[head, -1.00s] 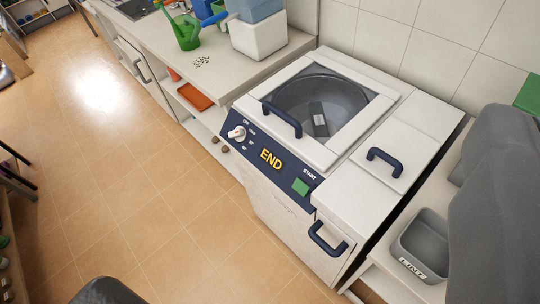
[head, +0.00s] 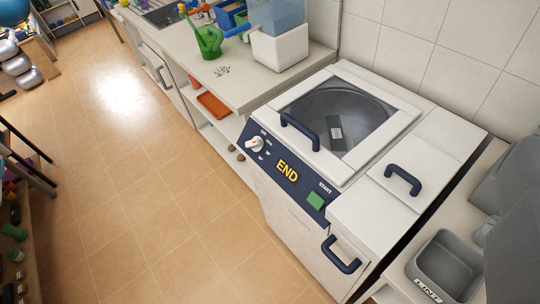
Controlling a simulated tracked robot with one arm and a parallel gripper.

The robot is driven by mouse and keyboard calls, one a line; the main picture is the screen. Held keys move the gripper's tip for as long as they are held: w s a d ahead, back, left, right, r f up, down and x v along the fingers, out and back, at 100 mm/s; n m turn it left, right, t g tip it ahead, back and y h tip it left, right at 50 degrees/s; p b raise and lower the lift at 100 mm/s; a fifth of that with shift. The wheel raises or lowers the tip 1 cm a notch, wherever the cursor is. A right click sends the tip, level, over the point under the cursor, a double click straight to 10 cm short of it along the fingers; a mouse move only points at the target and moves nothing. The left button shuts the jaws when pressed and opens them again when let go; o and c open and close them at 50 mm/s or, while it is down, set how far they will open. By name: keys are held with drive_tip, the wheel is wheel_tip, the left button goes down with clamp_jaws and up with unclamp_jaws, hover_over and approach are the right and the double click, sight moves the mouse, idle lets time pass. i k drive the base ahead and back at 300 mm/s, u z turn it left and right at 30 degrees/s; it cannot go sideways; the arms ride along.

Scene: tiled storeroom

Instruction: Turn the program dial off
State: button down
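The white program dial (head: 255,144) sits at the left end of the dark blue control panel on the front of a white top-loading washer (head: 345,205). Small marks surround the dial, too small to read; I cannot tell which one it points to. Beside it the display (head: 287,171) reads END in yellow, and a green START button (head: 316,200) lies further right. The washer's windowed lid (head: 399,124) is shut. My gripper's fingers are not in view. A blurred grey shape at the right edge is probably part of my arm, clear of the dial.
Dark handles stand out on the lid (head: 300,131), the small top cover (head: 403,180) and the front door (head: 340,255). A counter (head: 230,88) with a green watering can (head: 209,42) is left of the washer. A grey LINT bin (head: 447,265) is at right. The tiled floor (head: 170,200) in front is clear.

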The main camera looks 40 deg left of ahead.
sight(255, 143)
drive_tip(key=k, duration=0.6)
drive_tip(key=u, duration=0.45)
drive_tip(key=i, duration=1.7)
drive_tip(key=z, duration=0.4)
